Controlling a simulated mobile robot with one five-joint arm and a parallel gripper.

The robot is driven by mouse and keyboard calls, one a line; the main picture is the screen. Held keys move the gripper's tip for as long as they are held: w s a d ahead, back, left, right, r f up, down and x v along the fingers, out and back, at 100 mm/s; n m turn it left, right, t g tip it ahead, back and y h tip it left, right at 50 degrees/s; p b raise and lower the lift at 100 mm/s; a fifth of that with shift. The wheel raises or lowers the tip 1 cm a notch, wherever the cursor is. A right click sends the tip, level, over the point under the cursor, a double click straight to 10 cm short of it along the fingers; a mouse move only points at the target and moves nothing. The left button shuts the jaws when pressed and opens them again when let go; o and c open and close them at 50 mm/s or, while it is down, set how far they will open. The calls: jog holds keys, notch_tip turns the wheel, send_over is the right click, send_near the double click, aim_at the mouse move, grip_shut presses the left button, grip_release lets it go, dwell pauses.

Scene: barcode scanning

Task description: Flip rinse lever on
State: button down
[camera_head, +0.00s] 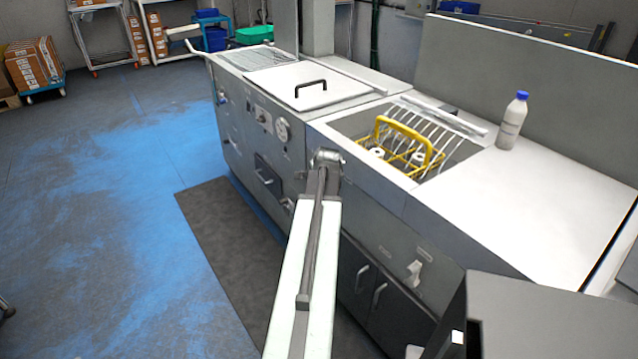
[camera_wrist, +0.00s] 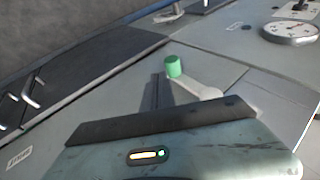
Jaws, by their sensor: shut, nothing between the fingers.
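A pale lever (camera_wrist: 198,88) with a green knob (camera_wrist: 173,66) stands out from the grey front panel in the wrist view. Its label, if any, cannot be read. My gripper (camera_wrist: 162,121) is shut and empty, its dark front edge just below the lever in that picture; whether they touch I cannot tell. In the head view my gripper (camera_head: 326,158) is at the front of the grey machine, and my arm hides part of the panel. Another pale lever or handle (camera_head: 414,270) is on the panel to the right, lower down.
A round gauge (camera_head: 282,130) is on the panel left of my gripper. A yellow rack (camera_head: 410,140) sits in the sink, and a white bottle (camera_head: 512,121) with a blue cap stands on the counter. A dark mat (camera_head: 228,235) lies on the floor in front.

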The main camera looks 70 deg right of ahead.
jog(key=p+v, duration=0.5)
jog(key=v, duration=0.2)
jog(key=shift+d+r, duration=0.25)
jog(key=shift+r, duration=0.1)
jog(key=shift+w, duration=0.1)
jog(key=shift+w, duration=0.1)
